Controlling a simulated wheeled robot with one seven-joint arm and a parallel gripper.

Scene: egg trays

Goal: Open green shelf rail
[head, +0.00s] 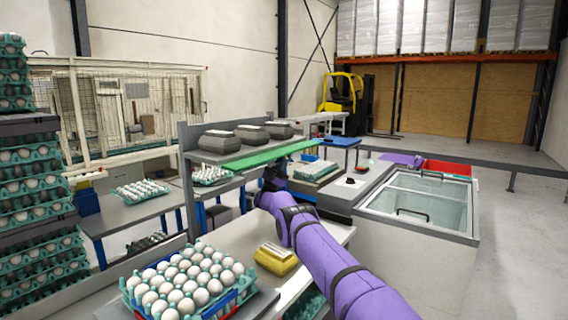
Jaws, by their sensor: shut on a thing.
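The green shelf rail (250,158) is a long bright strip along the front edge of the grey shelf (200,157), above the workbench. My purple arm reaches in from the lower right. My dark gripper (271,168) is at the rail's underside, right of its middle, and is shut on it. The fingertips are small and partly hidden by the rail and my wrist, so the exact grip is hard to see.
Grey egg cartons (219,141) stand on the shelf. Below, a tray of white eggs (131,278) and a yellow carton (275,259) sit on the bench. A glass-topped chest (463,221) stands right of my arm. Stacked egg trays (40,209) stand at left.

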